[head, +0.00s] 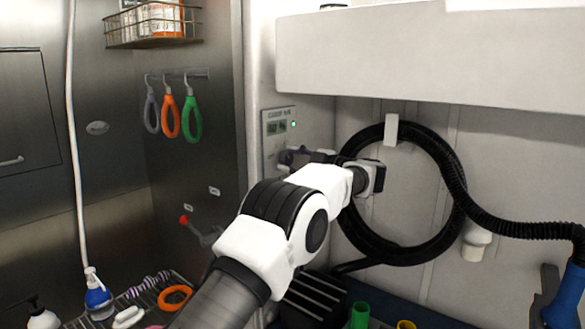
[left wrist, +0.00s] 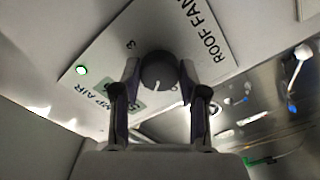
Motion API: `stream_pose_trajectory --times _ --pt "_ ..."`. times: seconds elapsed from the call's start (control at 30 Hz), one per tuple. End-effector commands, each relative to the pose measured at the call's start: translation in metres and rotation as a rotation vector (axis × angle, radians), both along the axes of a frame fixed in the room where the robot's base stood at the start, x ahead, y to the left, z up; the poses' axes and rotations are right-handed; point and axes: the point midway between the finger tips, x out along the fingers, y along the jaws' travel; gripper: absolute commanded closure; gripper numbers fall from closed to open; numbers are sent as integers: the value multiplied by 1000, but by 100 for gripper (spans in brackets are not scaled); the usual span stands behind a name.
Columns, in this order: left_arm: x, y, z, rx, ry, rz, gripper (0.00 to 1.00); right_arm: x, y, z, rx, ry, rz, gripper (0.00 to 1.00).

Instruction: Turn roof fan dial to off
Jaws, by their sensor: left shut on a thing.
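The roof fan dial (left wrist: 158,68) is a dark round knob with a white pointer line, on a pale panel marked "ROOF FAN" (left wrist: 202,42). In the left wrist view the pointer faces down toward my gripper's palm, and a "3" shows up and left of the dial. My left gripper (left wrist: 160,78) has one finger on each side of the dial and is shut on it. In the head view my left gripper (head: 292,157) is at the wall panel (head: 280,122) and hides the dial. The off mark cannot be made out. My right gripper is not in view.
A green light (head: 293,124) glows on the panel. A coiled black hose (head: 347,225) hangs right of my arm. A white cabinet (head: 420,62) juts out above. Coloured loops (head: 170,117) hang on the left wall. A wire rack (head: 150,290) with bottles is below.

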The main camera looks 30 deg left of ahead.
Motion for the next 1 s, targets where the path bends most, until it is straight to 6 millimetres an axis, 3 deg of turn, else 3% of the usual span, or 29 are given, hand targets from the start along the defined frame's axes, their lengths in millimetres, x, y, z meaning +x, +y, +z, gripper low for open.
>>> stream_pose_trajectory --times 0.6,1.0 --pt "1 1 0 -42 -545 -3 92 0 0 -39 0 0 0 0" --pt "1 1 4 -53 -709 -4 92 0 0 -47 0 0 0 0"
